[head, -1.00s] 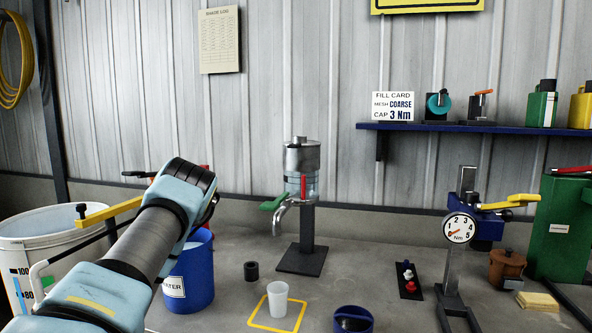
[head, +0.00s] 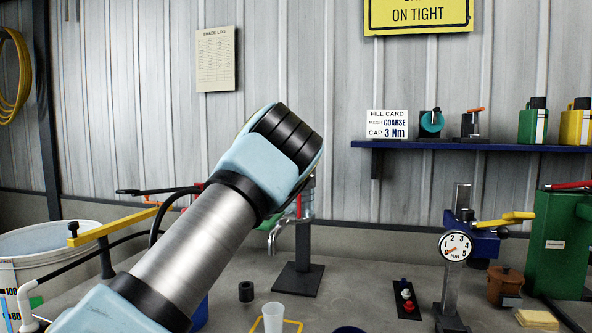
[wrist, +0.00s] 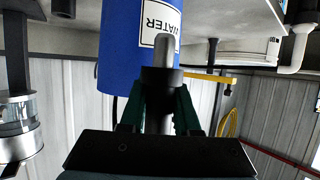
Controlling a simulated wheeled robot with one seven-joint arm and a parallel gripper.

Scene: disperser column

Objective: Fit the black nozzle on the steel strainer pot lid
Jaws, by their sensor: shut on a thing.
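My gripper (wrist: 158,95) is shut on the black nozzle (wrist: 160,78), a dark collar with a grey stub, in the wrist view. In the head view my arm's wrist hides the gripper and nozzle. The column's steel strainer pot (wrist: 20,148) shows at the left edge of the wrist view, beside a clear section and apart from the nozzle. Its lid cannot be made out there. In the head view my arm covers the pot and lid; the bent steel spout (head: 273,240) and dark stand (head: 299,278) show below.
The blue water bucket (wrist: 118,45) appears behind the nozzle in the wrist view. A black ring (head: 246,291), white cup (head: 273,316) and torque gauge (head: 455,246) stand on the bench. A blue shelf (head: 440,146) is on the wall at right.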

